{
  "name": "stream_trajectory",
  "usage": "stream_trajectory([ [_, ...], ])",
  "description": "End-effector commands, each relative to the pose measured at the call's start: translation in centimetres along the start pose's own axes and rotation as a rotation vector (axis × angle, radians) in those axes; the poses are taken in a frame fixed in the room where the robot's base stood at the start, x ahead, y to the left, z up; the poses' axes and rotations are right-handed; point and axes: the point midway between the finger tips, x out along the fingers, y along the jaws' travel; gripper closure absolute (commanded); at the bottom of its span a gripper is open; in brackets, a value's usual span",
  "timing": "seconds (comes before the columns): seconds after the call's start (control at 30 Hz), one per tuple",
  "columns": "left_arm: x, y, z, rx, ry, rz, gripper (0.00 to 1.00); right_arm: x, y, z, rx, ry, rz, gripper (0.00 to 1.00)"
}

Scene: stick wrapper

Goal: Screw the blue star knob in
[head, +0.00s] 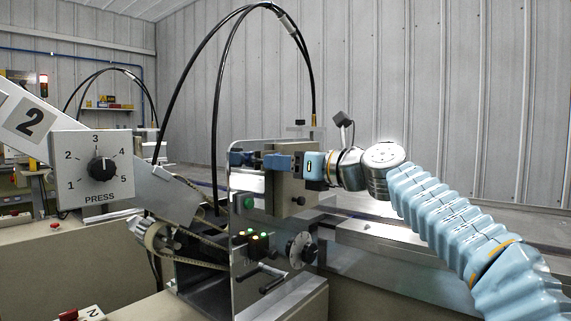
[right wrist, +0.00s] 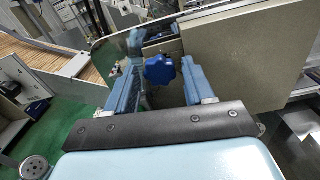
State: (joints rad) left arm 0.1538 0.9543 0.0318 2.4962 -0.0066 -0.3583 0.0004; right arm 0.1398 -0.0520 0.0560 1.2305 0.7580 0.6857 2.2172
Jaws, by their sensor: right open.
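The blue star knob (right wrist: 159,70) shows in the right wrist view, between the two blue fingers of my right gripper (right wrist: 160,64) and near their tips. Gaps show on both sides of it, so the fingers stand open around it and do not visibly grip it. In the head view my right gripper (head: 268,161) reaches leftward to the upper part of the machine, by its clear panel. I cannot clearly tell the knob from the blue fingers there. How far the knob is screwed in cannot be seen. My left gripper is not in view.
A beige block (head: 296,193) sits close to my right gripper. Below are lit buttons (head: 254,236), a dial (head: 300,249) and a lever. The PRESS dial box (head: 92,170) and black cables (head: 217,130) stand to the left.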

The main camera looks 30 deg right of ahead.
Motion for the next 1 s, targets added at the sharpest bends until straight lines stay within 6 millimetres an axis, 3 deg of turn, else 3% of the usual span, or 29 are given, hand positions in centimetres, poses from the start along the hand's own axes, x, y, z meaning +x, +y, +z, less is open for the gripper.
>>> stream_trajectory([
  [0.6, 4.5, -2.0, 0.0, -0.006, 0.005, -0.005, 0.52, 0.1, -0.1, -0.4, -1.407, -0.002, 0.000, 0.47],
  [1.0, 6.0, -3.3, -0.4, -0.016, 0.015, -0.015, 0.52, 0.0, 0.0, -0.2, -2.267, -0.002, 0.001, 0.47],
])
